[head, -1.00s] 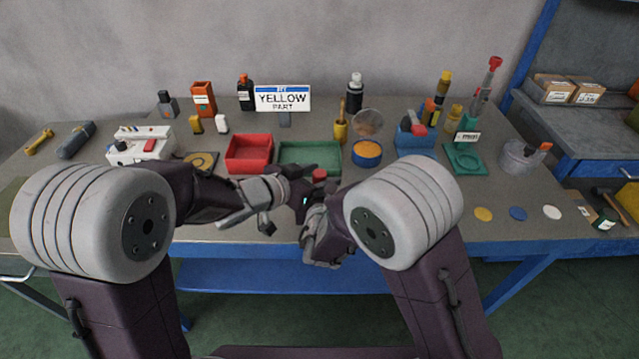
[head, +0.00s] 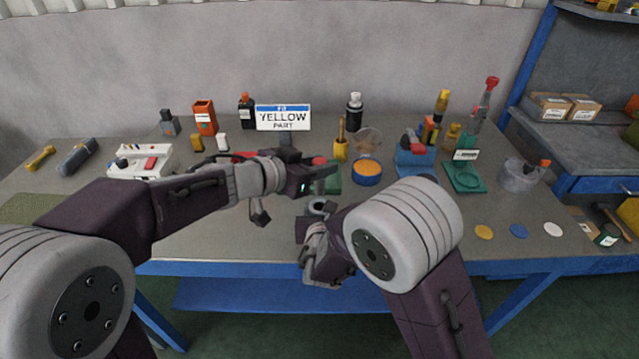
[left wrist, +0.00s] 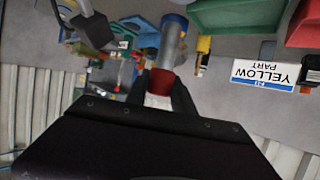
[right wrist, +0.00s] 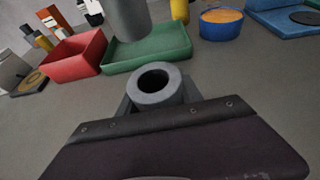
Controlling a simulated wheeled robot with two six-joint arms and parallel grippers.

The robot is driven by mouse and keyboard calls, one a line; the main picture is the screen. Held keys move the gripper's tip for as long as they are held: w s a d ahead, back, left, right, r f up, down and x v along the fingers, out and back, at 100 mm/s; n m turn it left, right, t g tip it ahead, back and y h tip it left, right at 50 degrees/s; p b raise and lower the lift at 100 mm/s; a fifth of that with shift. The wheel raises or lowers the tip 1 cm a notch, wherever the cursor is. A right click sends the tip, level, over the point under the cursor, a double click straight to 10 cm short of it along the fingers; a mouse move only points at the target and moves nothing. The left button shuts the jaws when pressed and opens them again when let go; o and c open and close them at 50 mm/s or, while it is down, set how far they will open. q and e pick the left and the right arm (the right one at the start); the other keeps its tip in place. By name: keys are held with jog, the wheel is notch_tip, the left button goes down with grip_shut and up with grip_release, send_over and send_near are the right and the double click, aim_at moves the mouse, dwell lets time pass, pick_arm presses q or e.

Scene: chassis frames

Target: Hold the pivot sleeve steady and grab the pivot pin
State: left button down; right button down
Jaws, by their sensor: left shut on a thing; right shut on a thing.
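The pivot pin is a grey metal rod with a red head (head: 319,160). My left gripper (head: 326,173) is shut on the pin's red head, which also shows between the fingers in the left wrist view (left wrist: 161,82). The grey shaft (left wrist: 173,40) sticks out past the fingers. The pivot sleeve (right wrist: 154,83) is a grey ring with an empty dark bore. My right gripper (right wrist: 160,97) is shut on the sleeve and holds it with the bore facing up. In the right wrist view the pin's lower shaft (right wrist: 128,17) hangs above and apart from the sleeve.
A red tray (right wrist: 75,60) and a green tray (right wrist: 150,50) lie behind the grippers. A blue tub with orange contents (head: 367,178) stands to their right. The "YELLOW PART" sign (head: 283,117) stands at the back. The front right tabletop holds several coloured discs.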

pick_arm(q)
jog(key=shift+r, duration=0.65)
pick_arm(e)
jog(key=shift+f, duration=0.1)
jog(key=c, duration=0.7)
grip_release()
jog(key=v, duration=0.6)
jog(key=shift+s+r, duration=0.25)
jog(key=shift+s, duration=0.05)
jog(key=shift+s+r, duration=0.1)
jog(key=shift+s, duration=0.3)
pick_arm(q)
jog(key=shift+f, duration=0.1)
